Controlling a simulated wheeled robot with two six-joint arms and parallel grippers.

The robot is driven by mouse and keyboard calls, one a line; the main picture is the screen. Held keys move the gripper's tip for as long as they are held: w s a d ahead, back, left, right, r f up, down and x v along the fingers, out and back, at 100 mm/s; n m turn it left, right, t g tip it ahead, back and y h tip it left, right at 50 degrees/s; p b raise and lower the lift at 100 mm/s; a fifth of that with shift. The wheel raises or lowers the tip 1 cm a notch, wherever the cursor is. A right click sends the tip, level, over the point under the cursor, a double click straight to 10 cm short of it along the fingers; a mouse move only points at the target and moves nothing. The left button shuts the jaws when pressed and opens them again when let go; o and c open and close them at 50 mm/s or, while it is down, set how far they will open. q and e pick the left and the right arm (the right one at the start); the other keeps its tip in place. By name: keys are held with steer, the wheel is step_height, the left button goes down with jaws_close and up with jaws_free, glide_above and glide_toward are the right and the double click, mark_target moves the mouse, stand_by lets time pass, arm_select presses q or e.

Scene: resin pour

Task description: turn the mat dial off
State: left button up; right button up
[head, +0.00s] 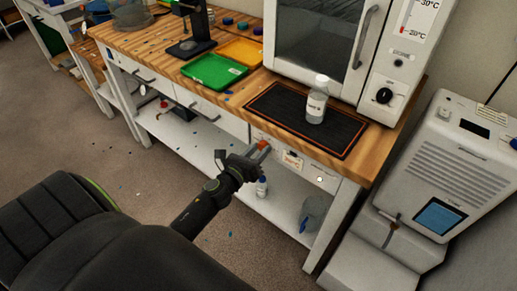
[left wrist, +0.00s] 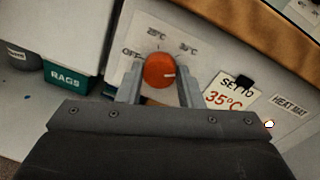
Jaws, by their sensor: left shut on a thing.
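The mat dial is an orange-red round knob (left wrist: 158,68) on a white plate marked OFF, 25°C and 35°C. Its pale pointer line is on the knob's right side, away from OFF. My left gripper (left wrist: 160,92) is shut on the knob, one finger on each side. In the head view the gripper (head: 260,151) reaches the bench's front panel, with a bit of the orange dial (head: 263,144) showing at its tips. The black heat mat (head: 274,104) with an orange border lies on the bench above. My right gripper is not in view.
A bottle (head: 316,103) stands on the mat, before an oven (head: 313,40). A RAGS bin (left wrist: 68,79) is on the shelf below.

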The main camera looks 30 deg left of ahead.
arm_select(q)
steer(key=n+p, duration=0.1)
steer(key=n, duration=0.3)
steer(key=shift+a, duration=0.1)
steer(key=n+p, duration=0.1)
steer(key=n, duration=0.3)
steer(key=shift+h+p, duration=0.3)
steer(key=shift+p, duration=0.1)
steer(key=n+p, duration=0.1)
steer(key=n, duration=0.3)
steer(key=shift+p, duration=0.4)
steer(key=n+p, duration=0.1)
steer(key=n, duration=0.2)
steer(key=shift+a+n+h+p, duration=0.1)
steer(key=shift+n+h+p, duration=0.2)
steer(key=shift+h, duration=0.1)
steer(key=n+p, duration=0.1)
steer(key=n, duration=0.2)
steer(key=shift+p, duration=0.3)
steer(key=n+p, duration=0.1)
steer(key=n, duration=0.2)
steer(key=shift+f+n+h, duration=0.1)
steer(key=shift+n+h, duration=0.2)
steer(key=shift+n, duration=0.1)
steer(key=n+p, duration=0.1)
steer(key=n, duration=0.2)
steer(key=shift+f+n, duration=0.15)
steer(key=shift+n, duration=1.25)
